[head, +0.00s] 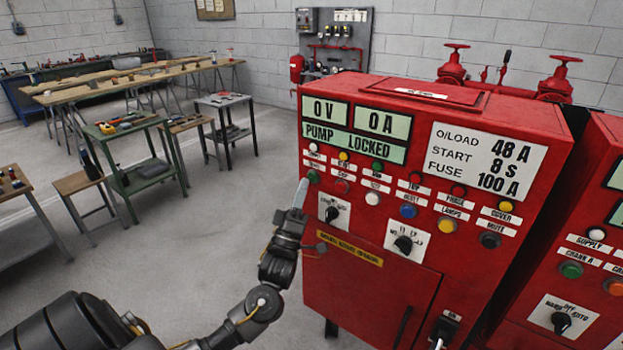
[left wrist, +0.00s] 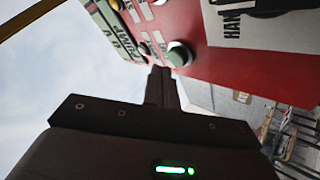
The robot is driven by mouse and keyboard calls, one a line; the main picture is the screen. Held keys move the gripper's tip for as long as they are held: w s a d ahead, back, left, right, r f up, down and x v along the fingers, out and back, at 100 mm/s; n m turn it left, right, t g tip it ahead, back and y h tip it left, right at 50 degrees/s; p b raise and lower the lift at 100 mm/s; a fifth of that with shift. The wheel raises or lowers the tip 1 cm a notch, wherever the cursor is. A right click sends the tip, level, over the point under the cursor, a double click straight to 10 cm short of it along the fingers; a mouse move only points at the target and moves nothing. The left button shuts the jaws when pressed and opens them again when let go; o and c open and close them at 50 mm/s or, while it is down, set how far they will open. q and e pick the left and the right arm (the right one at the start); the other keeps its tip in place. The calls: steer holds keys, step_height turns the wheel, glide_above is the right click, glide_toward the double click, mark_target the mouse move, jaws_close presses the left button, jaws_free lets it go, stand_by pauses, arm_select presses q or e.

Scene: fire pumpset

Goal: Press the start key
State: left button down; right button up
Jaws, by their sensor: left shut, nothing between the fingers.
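A red pump control cabinet (head: 370,290) stands in the middle of the head view. A green button (head: 313,176) sits at the left end of its lower button row, under a small label too fine to read surely. The same green button seems to show in the left wrist view (left wrist: 179,54). My left gripper (head: 301,186) is shut and empty, its tip pointing up just left of this button. In the left wrist view the shut fingertips (left wrist: 160,73) are just below and left of the button. I cannot tell whether they touch the panel. My right gripper is not in view.
The cabinet displays (head: 380,145) read 0 V, 0 A and PUMP LOCKED. Beside the green button are a red button (head: 341,186) and a selector knob (head: 331,213). A second red cabinet (head: 590,200) stands at the right.

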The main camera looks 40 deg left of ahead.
arm_select(q)
steer(key=shift+w, duration=0.15)
steer(key=shift+w, duration=0.3)
steer(key=shift+w+b, duration=0.4)
stand_by(0.9)
steer(key=shift+s, duration=0.85)
steer(key=shift+s+p, duration=0.8)
steer(key=shift+s, duration=1.7)
